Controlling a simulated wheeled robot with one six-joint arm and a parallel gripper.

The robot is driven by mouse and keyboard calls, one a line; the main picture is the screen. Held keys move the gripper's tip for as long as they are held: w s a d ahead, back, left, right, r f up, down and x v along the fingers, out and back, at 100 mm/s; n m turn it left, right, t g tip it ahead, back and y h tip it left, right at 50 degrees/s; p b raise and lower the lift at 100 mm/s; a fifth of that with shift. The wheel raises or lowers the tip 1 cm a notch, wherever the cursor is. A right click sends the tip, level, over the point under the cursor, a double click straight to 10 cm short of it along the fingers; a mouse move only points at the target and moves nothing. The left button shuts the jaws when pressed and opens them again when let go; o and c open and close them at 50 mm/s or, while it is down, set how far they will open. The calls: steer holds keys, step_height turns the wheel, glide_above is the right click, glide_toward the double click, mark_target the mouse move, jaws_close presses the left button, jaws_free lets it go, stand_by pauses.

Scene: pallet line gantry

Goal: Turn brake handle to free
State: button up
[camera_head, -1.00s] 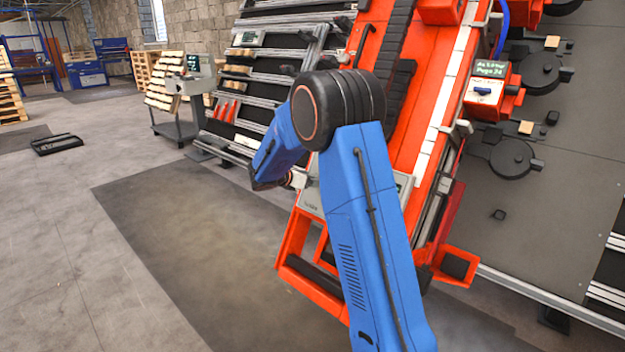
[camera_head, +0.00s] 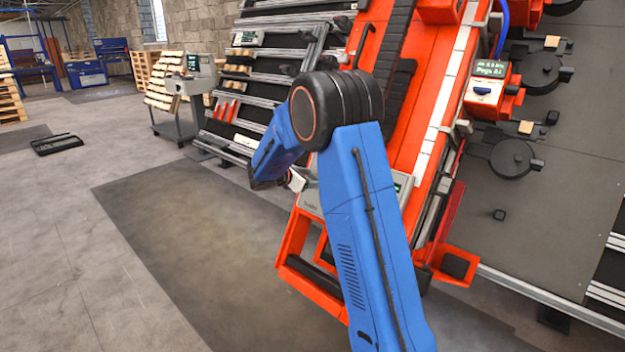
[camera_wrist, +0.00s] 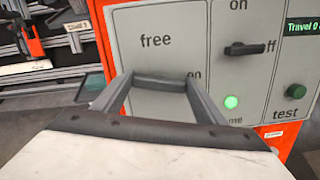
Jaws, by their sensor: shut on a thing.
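The brake handle (camera_wrist: 160,83) shows in the wrist view as a short grey bar lying level between my fingertips, below the word "free" on the light grey control panel (camera_wrist: 140,22). My gripper (camera_wrist: 160,87) is shut on the handle, one grey finger at each end. My gripper's body hides the lower panel. In the head view the panel (camera_head: 308,198) is mostly behind my blue arm, and the handle cannot be made out.
A black on/off switch (camera_wrist: 248,48), a lit green lamp (camera_wrist: 232,101) and a green test button (camera_wrist: 295,90) sit right of the handle. The orange line frame (camera_head: 310,283) surrounds the panel. Open floor (camera_head: 180,250) lies to the left.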

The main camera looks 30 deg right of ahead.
steer(key=shift+s+f+m+g+y, duration=0.1)
steer(key=shift+m+g+y, duration=0.15)
steer(key=shift+m, duration=3.65)
steer(key=shift+s+f+m+g+y, duration=0.15)
steer(key=shift+m+g, duration=0.2)
steer(key=shift+m, duration=3.55)
steer(key=shift+a, duration=0.1)
steer(key=o, duration=1.1)
steer(key=shift+c, duration=0.2)
steer(key=shift+r, duration=0.1)
steer(key=v, duration=1.7)
steer(key=shift+a, duration=0.2)
